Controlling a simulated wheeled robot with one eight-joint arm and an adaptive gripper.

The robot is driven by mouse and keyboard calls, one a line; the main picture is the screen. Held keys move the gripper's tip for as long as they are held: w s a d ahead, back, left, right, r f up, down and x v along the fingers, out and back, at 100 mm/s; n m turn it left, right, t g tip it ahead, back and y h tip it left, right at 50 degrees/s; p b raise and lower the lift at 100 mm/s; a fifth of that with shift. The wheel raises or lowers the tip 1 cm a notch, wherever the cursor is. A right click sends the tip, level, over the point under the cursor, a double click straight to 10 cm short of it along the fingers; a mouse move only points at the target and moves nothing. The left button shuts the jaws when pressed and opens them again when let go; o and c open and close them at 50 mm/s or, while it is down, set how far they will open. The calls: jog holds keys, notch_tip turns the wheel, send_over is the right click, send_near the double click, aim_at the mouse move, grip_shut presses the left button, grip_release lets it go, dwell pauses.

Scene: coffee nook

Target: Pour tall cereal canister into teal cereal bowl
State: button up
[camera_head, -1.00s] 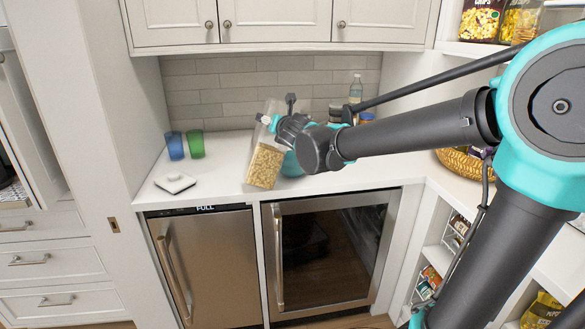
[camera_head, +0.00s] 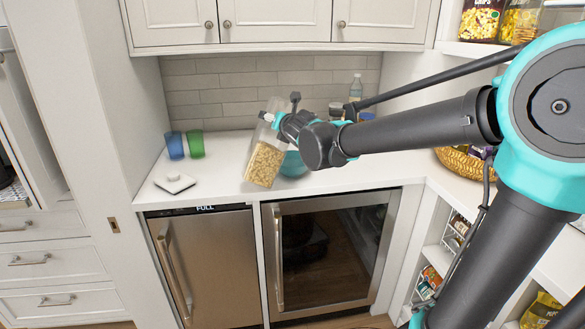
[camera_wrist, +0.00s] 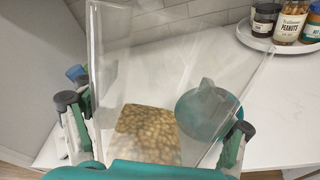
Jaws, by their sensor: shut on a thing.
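The tall clear cereal canister (camera_head: 265,163) is about half full of pale cereal. It is tilted, with its top leaning to the right in the head view. In the wrist view the canister (camera_wrist: 149,133) fills the space between the fingers. My gripper (camera_wrist: 157,130) is shut on it; in the head view the gripper (camera_head: 272,120) grips its upper part. The teal cereal bowl (camera_head: 293,164) stands on the counter just right of the canister, partly hidden behind it and my wrist. In the wrist view the bowl (camera_wrist: 207,113) shows through the clear wall.
A blue cup (camera_head: 175,146) and a green cup (camera_head: 195,144) stand at the back left. A white square lid-like piece (camera_head: 175,182) lies at the front left. Jars on a white tray (camera_wrist: 270,42) stand at the back right.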

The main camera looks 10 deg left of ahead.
dwell(0.3)
jog(key=shift+a, duration=0.1)
jog(key=shift+s+a, duration=0.65)
jog(key=shift+a, duration=0.15)
jog(key=shift+w+d+m, duration=0.25)
jog(key=shift+m, duration=0.05)
dwell(0.7)
jog(key=shift+w+d+f, duration=0.1)
dwell(0.5)
